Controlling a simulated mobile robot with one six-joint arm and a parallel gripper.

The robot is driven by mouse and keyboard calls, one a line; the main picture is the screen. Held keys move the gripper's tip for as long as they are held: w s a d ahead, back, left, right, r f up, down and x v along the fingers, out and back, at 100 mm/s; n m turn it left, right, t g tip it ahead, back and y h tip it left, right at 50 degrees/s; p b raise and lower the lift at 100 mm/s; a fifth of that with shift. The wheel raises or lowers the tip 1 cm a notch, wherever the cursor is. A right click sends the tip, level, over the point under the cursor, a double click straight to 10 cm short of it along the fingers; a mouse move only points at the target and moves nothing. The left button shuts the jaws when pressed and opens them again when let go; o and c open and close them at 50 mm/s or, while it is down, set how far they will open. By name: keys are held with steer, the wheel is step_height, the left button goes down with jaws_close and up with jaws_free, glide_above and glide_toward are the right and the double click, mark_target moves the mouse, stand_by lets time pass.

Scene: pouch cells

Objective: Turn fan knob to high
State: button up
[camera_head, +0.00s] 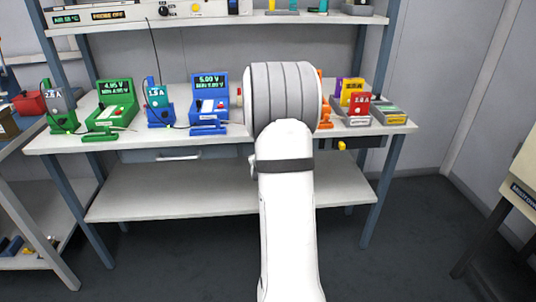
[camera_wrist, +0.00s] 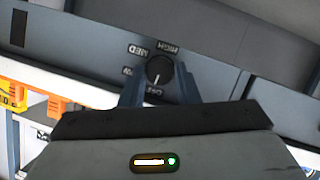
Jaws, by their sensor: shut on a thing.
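The fan knob (camera_wrist: 158,68) is a round black dial with a white pointer line, on a dark grey-blue panel (camera_wrist: 205,62) in the wrist view. The labels OFF, LOW, MED and HIGH appear upside down around it, with LOW partly covered. The pointer line points down in the picture, toward OFF. My gripper (camera_wrist: 160,82) has one blue-grey finger on each side of the knob and is shut on it. In the head view my arm hides the gripper and the knob.
In the head view, a workbench (camera_head: 230,145) carries a green meter (camera_head: 112,100), a blue meter (camera_head: 210,97) and coloured trays at right. A drawer with a handle (camera_head: 178,156) and a lower shelf (camera_head: 225,192) are below. Orange items (camera_wrist: 60,107) show at left in the wrist view.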

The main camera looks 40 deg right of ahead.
steer(key=shift+d+f+m+t+y+b, duration=0.2)
steer(key=shift+m+t, duration=1.45)
steer(key=shift+m, duration=3.5)
steer(key=shift+a+f+m+t+y, duration=0.2)
steer(key=shift+m+t, duration=1.5)
steer(key=shift+m, duration=3.4)
steer(key=shift+d+f+m+t+y+b, duration=0.2)
steer(key=shift+m+t, duration=1.45)
steer(key=shift+m, duration=3.5)
steer(key=shift+f, duration=0.15)
